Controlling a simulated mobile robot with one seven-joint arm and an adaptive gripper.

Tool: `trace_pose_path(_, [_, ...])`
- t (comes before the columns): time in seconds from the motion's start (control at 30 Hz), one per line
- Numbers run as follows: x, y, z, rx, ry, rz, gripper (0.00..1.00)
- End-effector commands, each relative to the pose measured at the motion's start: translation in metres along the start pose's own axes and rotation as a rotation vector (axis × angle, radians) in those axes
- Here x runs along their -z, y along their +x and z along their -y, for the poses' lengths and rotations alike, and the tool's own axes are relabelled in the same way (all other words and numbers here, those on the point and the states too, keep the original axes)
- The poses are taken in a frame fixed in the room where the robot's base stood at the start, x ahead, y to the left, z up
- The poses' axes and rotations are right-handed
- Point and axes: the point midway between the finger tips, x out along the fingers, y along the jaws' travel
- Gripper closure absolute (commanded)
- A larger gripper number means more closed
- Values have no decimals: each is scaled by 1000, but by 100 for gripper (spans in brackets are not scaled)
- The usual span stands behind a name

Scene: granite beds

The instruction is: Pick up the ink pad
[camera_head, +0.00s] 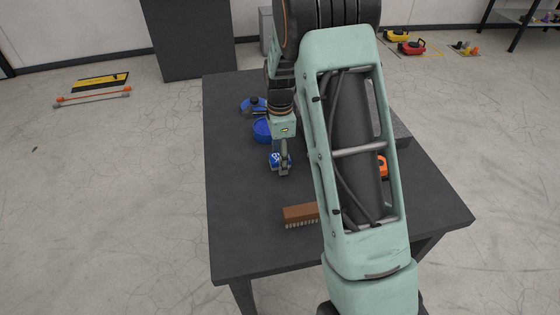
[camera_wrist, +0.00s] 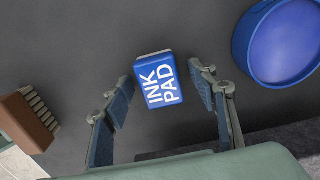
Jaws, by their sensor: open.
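The ink pad (camera_wrist: 158,82) is a small blue block with white "INK PAD" lettering and a pale edge. In the wrist view it lies on the dark table, between and a little beyond the fingertips of my gripper (camera_wrist: 158,85). The fingers stand apart on either side of it and do not appear to touch it. In the head view the ink pad (camera_head: 275,160) is partly hidden by my gripper (camera_head: 283,170), which points down over it.
A brown brush (camera_head: 300,213) lies nearer the table's front edge. A blue round container (camera_head: 262,130) and another blue item (camera_head: 254,105) stand behind the gripper. An orange object (camera_head: 382,166) is mostly hidden behind my arm. The left of the table (camera_head: 235,200) is clear.

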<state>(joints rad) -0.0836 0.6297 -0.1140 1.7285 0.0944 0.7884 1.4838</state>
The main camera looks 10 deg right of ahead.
Motion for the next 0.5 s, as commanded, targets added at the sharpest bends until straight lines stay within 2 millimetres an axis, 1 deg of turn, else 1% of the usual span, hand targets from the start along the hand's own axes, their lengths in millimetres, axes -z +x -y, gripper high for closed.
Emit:
trace_pose_path(0.03, [0,0,0,0,0,0,48])
trace_pose_path(0.07, [0,0,0,0,0,0,52])
trace_pose_path(0.33, [0,0,0,0,0,0,81])
trace_pose_path(0.37, [0,0,0,0,0,0,83])
trace_pose_path(0.5, [0,-1,0,0,0,0,83])
